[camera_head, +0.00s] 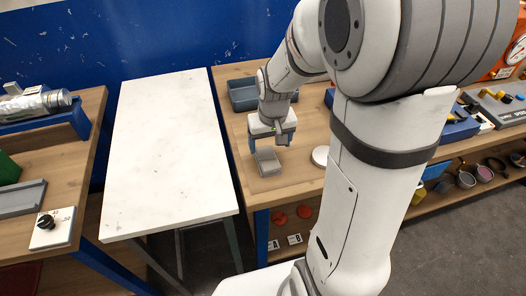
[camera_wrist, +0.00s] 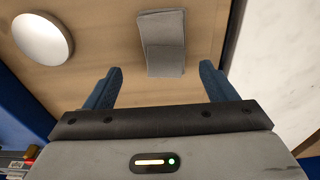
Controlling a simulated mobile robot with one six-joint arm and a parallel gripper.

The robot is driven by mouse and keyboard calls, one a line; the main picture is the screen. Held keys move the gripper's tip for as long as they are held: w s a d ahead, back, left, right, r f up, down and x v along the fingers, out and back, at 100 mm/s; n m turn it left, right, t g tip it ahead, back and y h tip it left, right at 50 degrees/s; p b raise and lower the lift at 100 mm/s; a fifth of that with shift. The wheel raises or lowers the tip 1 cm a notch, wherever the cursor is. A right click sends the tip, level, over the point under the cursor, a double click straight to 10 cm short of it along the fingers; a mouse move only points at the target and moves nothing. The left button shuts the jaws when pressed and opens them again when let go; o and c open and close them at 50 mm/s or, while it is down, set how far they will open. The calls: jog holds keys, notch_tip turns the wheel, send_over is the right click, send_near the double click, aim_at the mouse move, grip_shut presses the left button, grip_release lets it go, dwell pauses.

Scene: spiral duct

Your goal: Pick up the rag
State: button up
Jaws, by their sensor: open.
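The rag (camera_head: 267,161) is a grey folded cloth lying flat on the wooden bench near its left front part. In the wrist view the rag (camera_wrist: 163,42) lies ahead of the fingertips, roughly between their lines, with a fold across it. My gripper (camera_head: 272,146) is above the bench just behind the rag. In the wrist view my gripper (camera_wrist: 160,72) shows two blue fingers wide apart with nothing between them. I cannot tell the exact height of the fingertips above the bench.
A white round disc (camera_wrist: 39,37) lies on the bench to one side; it also shows in the head view (camera_head: 320,156). A blue-grey bin (camera_head: 243,95) stands at the back of the wooden bench (camera_head: 285,188). A white-topped table (camera_head: 165,150) on the left is bare.

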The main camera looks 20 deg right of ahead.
aim_at(267, 158)
jog(key=f, duration=0.6)
jog(key=shift+a+p, duration=0.35)
jog(key=c, duration=1.1)
